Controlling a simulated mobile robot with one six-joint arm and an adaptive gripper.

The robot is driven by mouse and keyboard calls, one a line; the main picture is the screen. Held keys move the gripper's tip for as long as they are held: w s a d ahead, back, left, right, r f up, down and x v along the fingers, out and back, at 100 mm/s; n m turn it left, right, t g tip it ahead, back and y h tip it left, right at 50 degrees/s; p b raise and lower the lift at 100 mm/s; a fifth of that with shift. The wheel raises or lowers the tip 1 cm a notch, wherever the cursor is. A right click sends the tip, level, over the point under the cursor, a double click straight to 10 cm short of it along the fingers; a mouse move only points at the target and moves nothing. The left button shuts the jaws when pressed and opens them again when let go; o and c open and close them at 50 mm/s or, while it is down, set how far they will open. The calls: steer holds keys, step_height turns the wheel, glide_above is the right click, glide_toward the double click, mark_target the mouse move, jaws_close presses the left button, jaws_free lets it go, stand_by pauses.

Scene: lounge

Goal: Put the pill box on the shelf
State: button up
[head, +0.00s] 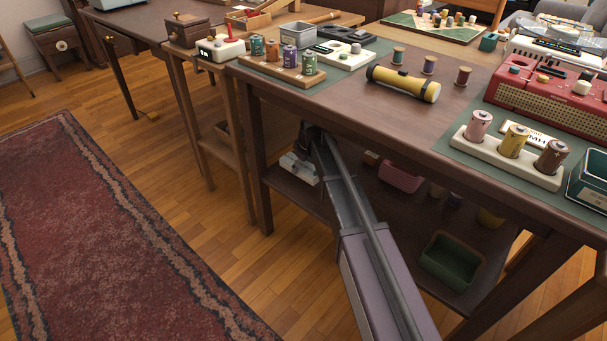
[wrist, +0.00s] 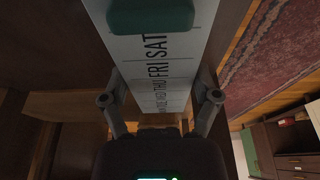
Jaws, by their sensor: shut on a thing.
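The pill box (wrist: 158,70) fills the middle of the wrist view. It is a long white case with day letters such as SAT, FRI and THU, and a dark green part at the near end. My gripper (wrist: 160,98) is shut on it, with one finger on each long side. In the head view my arm reaches under the long table to the lower shelf (head: 405,220). My gripper's fingers there are mostly hidden by shadow and the arm. A pale object (head: 300,168) shows beside the arm's end; I cannot tell whether it is the pill box.
On the lower shelf are a green bin (head: 452,258) and a pink basket (head: 401,176). The tabletop (head: 360,115) above carries a yellow flashlight (head: 403,84), a battery rack (head: 508,157) and a red radio (head: 545,100). Table legs stand close to the arm. A red rug (head: 100,240) lies left.

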mark_target(301, 173)
steer(key=shift+f+b, duration=1.75)
steer(key=shift+b, duration=0.05)
steer(key=shift+f, duration=0.15)
steer(key=o, duration=1.1)
